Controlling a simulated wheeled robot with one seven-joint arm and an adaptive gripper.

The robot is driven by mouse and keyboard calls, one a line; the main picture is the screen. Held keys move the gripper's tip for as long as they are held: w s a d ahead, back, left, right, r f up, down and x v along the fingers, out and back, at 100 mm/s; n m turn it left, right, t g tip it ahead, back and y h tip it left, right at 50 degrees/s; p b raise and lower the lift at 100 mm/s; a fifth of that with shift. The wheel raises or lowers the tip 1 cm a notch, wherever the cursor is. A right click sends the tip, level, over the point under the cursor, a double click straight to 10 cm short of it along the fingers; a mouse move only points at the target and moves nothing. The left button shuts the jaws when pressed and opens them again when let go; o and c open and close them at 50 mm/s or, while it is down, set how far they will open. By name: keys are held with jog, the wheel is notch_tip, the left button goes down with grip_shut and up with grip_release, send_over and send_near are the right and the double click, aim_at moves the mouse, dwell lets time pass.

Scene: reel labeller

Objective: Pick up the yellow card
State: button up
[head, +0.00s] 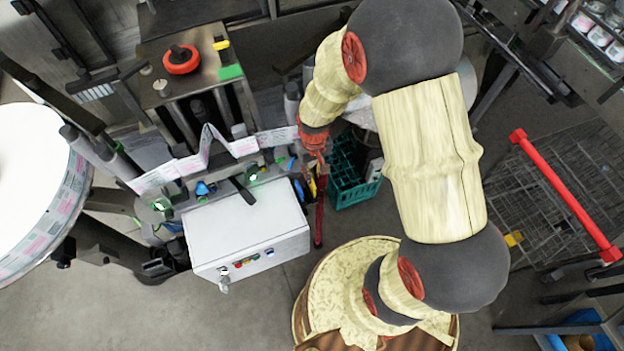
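My gripper (316,166) is small in the head view, at the end of my arm, pointing down beside the right end of the white label strip. Its fingers are too small and too covered by the wrist to tell open from shut. A narrow yellow thing (312,185) shows just below the gripper; I cannot tell whether it is the yellow card or part of a tool, nor whether the gripper touches it. Another small yellow piece (221,45) lies on the upper left bench near a green patch (230,72).
A white control box (245,225) with coloured buttons stands below the strip. A green crate (352,175) is right of the gripper. A large label reel (35,190) fills the left edge. A wire cart with a red bar (565,195) stands right. Open floor lies lower left.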

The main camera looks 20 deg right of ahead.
aim_at(312, 188)
notch_tip(312, 188, down, 2)
jog(key=shift+s+f, duration=0.1)
jog(key=shift+f, duration=0.15)
jog(key=f, duration=0.5)
jog(key=shift+w+a+f+p, duration=0.15)
jog(key=shift+w+f+p, duration=0.05)
jog(key=shift+f+p, duration=0.15)
jog(key=shift+c, duration=1.2)
grip_shut()
